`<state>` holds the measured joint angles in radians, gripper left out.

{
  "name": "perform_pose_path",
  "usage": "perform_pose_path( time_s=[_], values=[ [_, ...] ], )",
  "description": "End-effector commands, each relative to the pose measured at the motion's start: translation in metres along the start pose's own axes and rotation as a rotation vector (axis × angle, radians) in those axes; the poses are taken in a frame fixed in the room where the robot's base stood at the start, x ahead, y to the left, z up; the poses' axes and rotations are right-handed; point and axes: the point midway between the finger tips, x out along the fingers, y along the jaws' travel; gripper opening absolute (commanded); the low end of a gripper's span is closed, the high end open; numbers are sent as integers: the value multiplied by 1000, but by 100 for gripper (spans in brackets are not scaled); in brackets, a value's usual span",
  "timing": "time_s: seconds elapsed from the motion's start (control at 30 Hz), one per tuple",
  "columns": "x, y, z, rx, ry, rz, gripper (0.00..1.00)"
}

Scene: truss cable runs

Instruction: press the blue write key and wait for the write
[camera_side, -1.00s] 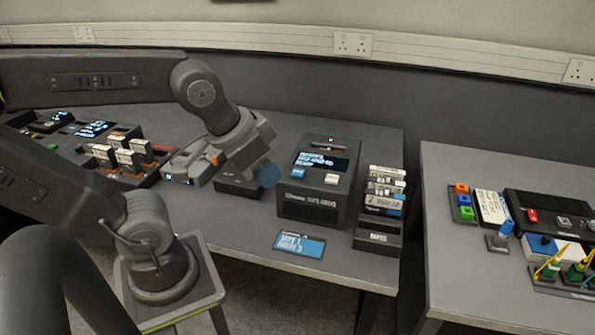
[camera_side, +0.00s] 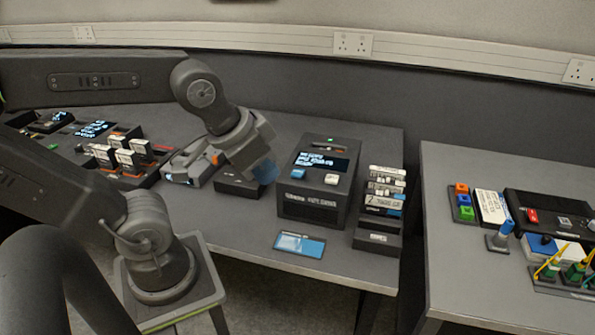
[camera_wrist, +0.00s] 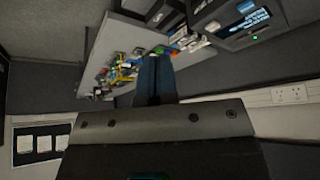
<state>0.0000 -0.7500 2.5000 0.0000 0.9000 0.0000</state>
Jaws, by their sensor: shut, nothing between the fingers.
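The black write unit (camera_side: 315,205) stands on the bench, right of my gripper. Its top has a lit screen (camera_side: 322,163) with text too small to read, a blue key (camera_side: 298,174) at left and a white key (camera_side: 331,179) at right. A small green light (camera_side: 330,139) glows at its back edge. My gripper (camera_side: 264,172) is shut and empty, its blue fingers just left of the unit and apart from the blue key. In the wrist view the fingers (camera_wrist: 155,78) are together, and the unit's screen (camera_wrist: 243,21) shows at top right.
A rack of labelled cartridges (camera_side: 384,195) stands right of the unit. A blue-and-white card (camera_side: 300,244) lies in front of it. A low dark box (camera_side: 238,185) sits under my gripper. A second bench (camera_side: 440,270) at right, across a gap, holds coloured blocks and other gear.

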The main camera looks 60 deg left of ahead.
Motion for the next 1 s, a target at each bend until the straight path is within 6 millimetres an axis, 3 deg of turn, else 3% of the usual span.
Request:
perform_pose_path(
  time_s=[0.57,0.77,1.0],
  values=[
    [4,-2,-5,-58,-26,14,0],
    [24,-13,-30,-360,-141,92,0],
    [62,-57,-76,-907,-269,236,0]
  ],
)
